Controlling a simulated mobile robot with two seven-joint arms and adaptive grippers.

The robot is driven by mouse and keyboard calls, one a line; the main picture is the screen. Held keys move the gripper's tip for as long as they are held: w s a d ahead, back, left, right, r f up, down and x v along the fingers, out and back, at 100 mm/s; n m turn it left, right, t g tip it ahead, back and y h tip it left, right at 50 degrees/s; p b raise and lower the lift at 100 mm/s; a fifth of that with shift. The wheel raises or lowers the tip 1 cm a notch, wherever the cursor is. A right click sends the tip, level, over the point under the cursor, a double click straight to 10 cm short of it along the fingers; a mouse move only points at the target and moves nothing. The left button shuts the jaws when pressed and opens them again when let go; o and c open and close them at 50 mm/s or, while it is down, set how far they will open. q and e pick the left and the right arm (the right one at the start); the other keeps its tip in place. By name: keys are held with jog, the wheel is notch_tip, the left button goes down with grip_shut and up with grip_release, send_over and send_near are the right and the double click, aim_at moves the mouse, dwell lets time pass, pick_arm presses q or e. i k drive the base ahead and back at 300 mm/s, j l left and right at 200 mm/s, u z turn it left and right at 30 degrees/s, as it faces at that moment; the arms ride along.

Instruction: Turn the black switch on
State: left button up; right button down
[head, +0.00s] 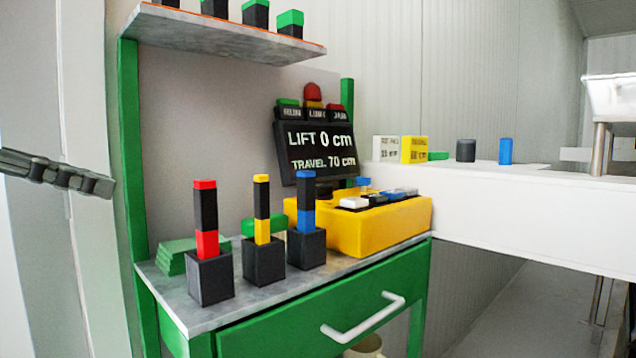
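A yellow box (408,222) stands at the right end of the grey worktop, with several small switches in a row on top. A black switch (376,200) sits between a white switch (353,203) and a blue one (395,195). The switches are small, and I cannot tell the black one's position. My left gripper (101,185) comes in at the left edge, outside the green frame and far from the yellow box. It is seen edge-on, so its opening cannot be judged. My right gripper is out of view.
Black blocks with red, yellow and blue levers (305,216) stand in front of the box on the worktop (172,294). A dark display (318,152) reads LIFT 0 cm, TRAVEL 70 cm. A shelf (225,35) hangs above; a white counter (500,205) is right.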

aim_at(323, 192)
jog(key=i+l, duration=0.35)
jog(key=l, duration=0.15)
jog(key=i+l, duration=0.35)
jog(key=l, duration=0.15)
